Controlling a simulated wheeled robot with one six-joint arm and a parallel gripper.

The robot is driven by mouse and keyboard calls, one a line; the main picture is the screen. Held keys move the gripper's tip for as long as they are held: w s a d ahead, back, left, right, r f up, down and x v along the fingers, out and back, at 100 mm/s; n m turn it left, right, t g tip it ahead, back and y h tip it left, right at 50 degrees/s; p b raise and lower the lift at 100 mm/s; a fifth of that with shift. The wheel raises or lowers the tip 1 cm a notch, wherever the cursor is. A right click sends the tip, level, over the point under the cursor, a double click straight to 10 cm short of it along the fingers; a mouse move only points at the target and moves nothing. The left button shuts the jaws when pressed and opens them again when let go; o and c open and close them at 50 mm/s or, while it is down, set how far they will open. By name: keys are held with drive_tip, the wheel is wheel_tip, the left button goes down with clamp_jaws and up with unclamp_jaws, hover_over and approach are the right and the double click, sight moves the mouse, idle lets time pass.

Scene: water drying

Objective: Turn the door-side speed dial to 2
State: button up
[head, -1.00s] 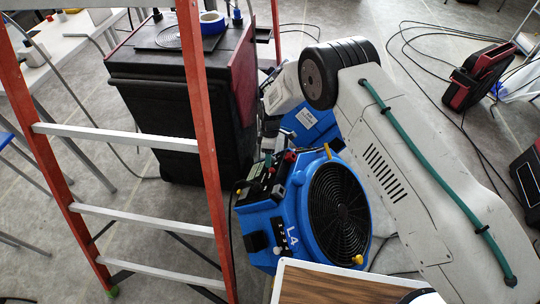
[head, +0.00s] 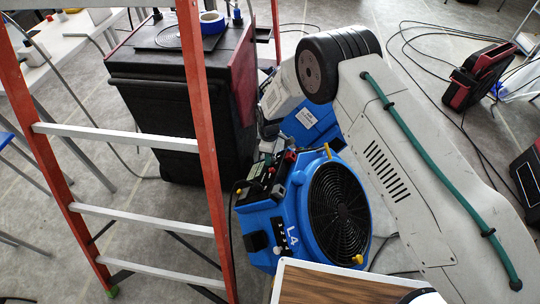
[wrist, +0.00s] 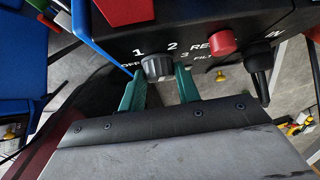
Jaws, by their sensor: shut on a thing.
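The grey speed dial (wrist: 157,67) sits on the dark panel in the wrist view, with OFF, 1, 2 and 3 printed around it. My gripper (wrist: 158,82) has its green fingers on both sides of the dial, shut on it. I cannot make out clearly which number the dial points to. In the head view the blue fan unit (head: 289,215), marked L4, stands below my arm. My arm hides part of it, and the dial cannot be made out there.
A red knob (wrist: 222,42) and a black plug (wrist: 259,65) sit right of the dial. An orange ladder (head: 206,150) and a large black case (head: 155,125) stand left of the fan unit. A wood-topped surface (head: 330,287) is in front.

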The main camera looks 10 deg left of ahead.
drive_tip(key=shift+s+m+t, duration=0.2)
drive_tip(key=shift+m+t, duration=1.2)
drive_tip(key=shift+t, duration=0.1)
drive_tip(key=shift+a, duration=0.1)
drive_tip(key=o, duration=1)
drive_tip(key=shift+c, duration=0.2)
drive_tip(key=r, duration=0.2)
drive_tip(key=s+r, duration=0.1)
drive_tip(key=r, duration=0.4)
drive_tip(key=shift+s+a+r, duration=0.2)
drive_tip(key=shift+s+r, duration=0.05)
drive_tip(key=shift+r, duration=0.15)
